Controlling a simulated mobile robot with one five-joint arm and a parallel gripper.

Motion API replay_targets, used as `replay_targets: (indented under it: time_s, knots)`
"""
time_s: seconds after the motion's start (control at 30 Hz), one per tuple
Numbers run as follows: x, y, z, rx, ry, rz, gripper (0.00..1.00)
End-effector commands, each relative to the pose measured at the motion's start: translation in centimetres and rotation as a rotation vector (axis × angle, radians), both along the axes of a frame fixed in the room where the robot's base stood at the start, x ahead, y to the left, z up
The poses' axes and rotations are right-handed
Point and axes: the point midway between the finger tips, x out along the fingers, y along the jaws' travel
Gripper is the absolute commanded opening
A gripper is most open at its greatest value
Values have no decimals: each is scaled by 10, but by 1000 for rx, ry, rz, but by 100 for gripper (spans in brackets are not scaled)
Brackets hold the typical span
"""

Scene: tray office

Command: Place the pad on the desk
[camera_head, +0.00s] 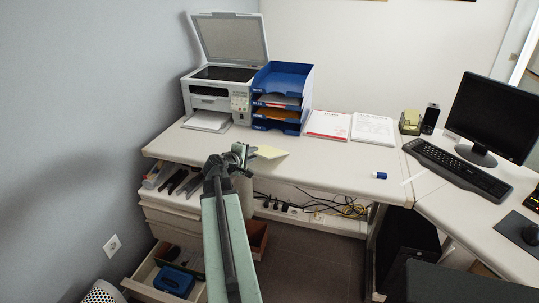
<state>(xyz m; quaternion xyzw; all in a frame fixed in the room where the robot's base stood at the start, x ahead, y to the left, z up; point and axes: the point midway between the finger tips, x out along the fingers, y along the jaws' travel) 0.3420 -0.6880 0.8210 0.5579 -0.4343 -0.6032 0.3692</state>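The pale yellow pad (271,152) shows just right of my gripper, over the front left part of the white desk (335,166). My gripper (250,151) is above the desk's front edge, at the pad's left end, and appears shut on that end. The fingertips are small and partly hidden, so the grip is hard to make out. I cannot tell whether the pad touches the desktop or is held slightly above it.
A printer (212,100) with its lid up and blue stacked trays (311,100) stand behind. Papers (328,124) lie at the back. A blue-white eraser (379,175) lies near the front edge. Open drawers (143,289) are below left. The desk's middle is clear.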

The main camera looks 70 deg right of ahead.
Motion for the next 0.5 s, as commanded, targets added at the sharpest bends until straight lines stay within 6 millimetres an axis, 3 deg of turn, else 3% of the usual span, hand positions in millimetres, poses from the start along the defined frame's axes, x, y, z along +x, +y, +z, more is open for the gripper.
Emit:
replay_targets:
  time_s: [0.17, 0.5]
  knots:
    - [2, 22, 10, 0, 0, 1, 21]
    - [2, 23, 9, 0, -1, -1, 21]
